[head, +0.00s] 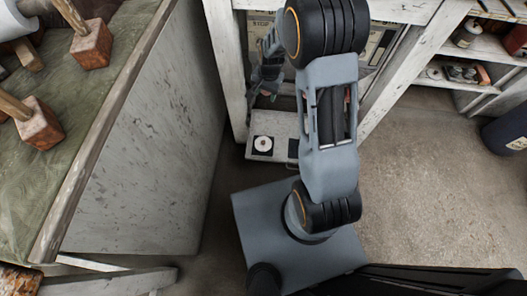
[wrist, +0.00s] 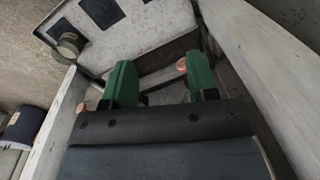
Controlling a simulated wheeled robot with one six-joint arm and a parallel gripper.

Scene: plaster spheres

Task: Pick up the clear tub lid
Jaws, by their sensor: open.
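I cannot make out the clear tub lid for certain in either view. My gripper (wrist: 158,62) shows in the wrist view as two green fingers spread apart, with nothing seen held between them. It points into a narrow grey space between pale wooden sides. In the head view my gripper (head: 263,88) is small and partly hidden, low in front of the white wooden shelf unit. A small round greenish object (wrist: 70,45) lies left of the fingers in the wrist view; I cannot tell what it is.
White posts (head: 226,65) flank the space. A bench (head: 75,130) with wooden mallets (head: 92,45) stands left.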

